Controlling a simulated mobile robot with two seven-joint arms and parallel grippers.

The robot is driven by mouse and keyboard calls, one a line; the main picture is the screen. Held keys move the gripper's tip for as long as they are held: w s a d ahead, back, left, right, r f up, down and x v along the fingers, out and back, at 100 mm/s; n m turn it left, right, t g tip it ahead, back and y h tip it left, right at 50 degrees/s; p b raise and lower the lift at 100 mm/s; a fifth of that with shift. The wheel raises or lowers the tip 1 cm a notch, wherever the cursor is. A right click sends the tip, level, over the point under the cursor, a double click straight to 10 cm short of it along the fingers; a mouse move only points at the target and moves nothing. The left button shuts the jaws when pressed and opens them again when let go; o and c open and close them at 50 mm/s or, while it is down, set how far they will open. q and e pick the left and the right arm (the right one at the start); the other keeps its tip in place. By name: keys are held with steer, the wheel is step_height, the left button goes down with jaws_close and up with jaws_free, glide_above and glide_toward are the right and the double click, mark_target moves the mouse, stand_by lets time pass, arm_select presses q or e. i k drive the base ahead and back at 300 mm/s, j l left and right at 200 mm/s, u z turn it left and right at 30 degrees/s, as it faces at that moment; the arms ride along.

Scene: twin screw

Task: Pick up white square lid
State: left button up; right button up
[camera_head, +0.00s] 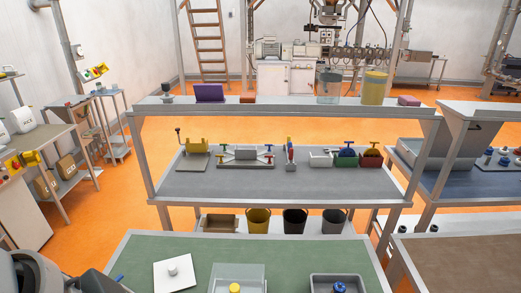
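The white square lid (162,278) lies flat on the green-topped table (300,248) at the front, left of the middle. It has a grey round knob (173,269) on top. Nothing is touching the lid from above. At the lower left corner, a grey rounded part and a dark part of what looks like my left arm (90,284) come in, left of the lid and apart from it. The fingers there cannot be made out. My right gripper is not in view.
Right of the lid stands a clear box (252,271) with a yellow knob (235,288). Further right is a grey tray (318,280) with a blue knob (339,287). A shelf bench (285,190) with several fixtures stands behind. The green table's back strip is clear.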

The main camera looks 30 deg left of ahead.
mark_target(175, 275)
steer(key=u, duration=1.75)
steer(key=i+j+z, duration=0.3)
steer(key=z, duration=0.3)
steer(key=i+j+z, duration=0.3)
steer(key=j+z, duration=0.3)
steer(key=i+j+z, duration=0.15)
steer(key=j+z, duration=1.6)
steer(key=k+j+z, duration=0.3)
steer(key=j+z, duration=0.3)
steer(key=k+j+z, duration=0.3)
steer(key=z, duration=0.3)
steer(key=k+j+z, duration=0.3)
steer(key=z, duration=0.3)
steer(key=k, duration=0.05)
